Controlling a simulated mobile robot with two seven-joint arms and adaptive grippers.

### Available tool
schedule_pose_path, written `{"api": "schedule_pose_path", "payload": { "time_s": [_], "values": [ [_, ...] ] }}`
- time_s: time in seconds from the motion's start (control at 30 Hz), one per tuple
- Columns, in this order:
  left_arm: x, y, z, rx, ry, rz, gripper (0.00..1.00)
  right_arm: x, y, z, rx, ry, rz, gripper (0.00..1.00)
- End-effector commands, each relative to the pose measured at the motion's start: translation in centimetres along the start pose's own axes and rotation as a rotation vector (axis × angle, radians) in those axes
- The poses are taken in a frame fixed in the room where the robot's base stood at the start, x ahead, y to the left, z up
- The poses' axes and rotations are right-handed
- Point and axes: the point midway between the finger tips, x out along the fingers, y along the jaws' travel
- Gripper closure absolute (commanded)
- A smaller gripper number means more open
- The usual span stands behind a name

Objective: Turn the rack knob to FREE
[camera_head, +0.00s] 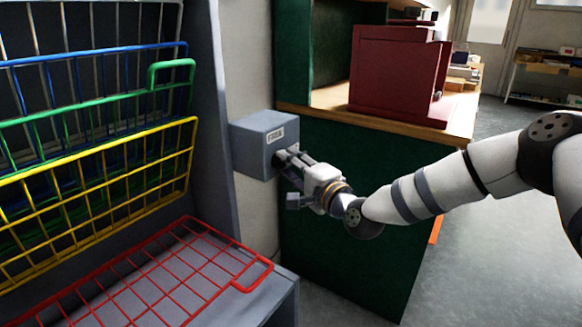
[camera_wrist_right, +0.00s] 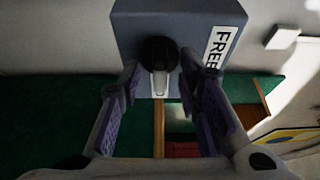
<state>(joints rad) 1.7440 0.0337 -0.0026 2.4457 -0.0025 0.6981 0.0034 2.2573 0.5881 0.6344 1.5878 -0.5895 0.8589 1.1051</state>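The rack knob (camera_wrist_right: 159,56) is a black round knob with a pale pointer bar on the face of a blue-grey box (camera_head: 258,138). The box also shows in the wrist view (camera_wrist_right: 131,25). A white label reading FREE (camera_wrist_right: 223,45) is on the same face, beside the knob. My right gripper (camera_head: 287,163) is at the box's face, and hides most of the knob in the head view. In the wrist view its two fingers (camera_wrist_right: 160,72) are spread on either side of the knob, with slight gaps apparent. My left gripper is not in view.
Wire racks stand at left: a blue one (camera_head: 120,52), a green one (camera_head: 110,103), a yellow one (camera_head: 95,165) and a low red one (camera_head: 190,265). A green cabinet (camera_head: 345,255) with a wooden top is behind my right gripper. A dark red box (camera_head: 395,75) stands on it.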

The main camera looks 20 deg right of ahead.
Motion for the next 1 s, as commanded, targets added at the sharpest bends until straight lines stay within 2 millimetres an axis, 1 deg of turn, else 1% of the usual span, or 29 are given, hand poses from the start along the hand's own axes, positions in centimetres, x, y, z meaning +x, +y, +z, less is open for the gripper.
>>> {"api": "schedule_pose_path", "payload": {
  "time_s": [0.03,0.07,0.1,0.17,0.2,0.47,0.67,0.87,1.0],
  "values": [
    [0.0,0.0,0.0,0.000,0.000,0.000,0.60,0.0,0.0,0.0,0.000,0.000,0.000,0.68],
    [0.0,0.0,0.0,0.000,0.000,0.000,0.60,0.0,0.0,0.0,0.000,0.000,0.000,0.75],
    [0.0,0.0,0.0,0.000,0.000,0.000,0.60,0.0,0.0,0.0,0.000,0.000,0.000,0.84],
    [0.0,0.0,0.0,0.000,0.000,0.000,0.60,0.0,0.0,0.0,-0.001,0.000,0.000,0.98],
    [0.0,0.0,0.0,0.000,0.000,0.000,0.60,0.0,0.0,0.0,-0.001,0.000,0.001,1.00],
    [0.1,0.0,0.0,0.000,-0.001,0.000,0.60,-0.1,0.3,0.0,-0.005,-0.001,0.003,1.00],
    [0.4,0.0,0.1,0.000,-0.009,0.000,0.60,-0.1,0.6,0.0,-0.055,-0.001,-0.015,1.00],
    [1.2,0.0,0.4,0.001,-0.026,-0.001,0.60,0.0,0.8,0.0,-0.182,-0.001,-0.066,1.00],
    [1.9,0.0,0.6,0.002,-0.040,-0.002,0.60,0.0,0.9,-0.1,-0.301,-0.001,-0.117,1.00]
  ]
}}
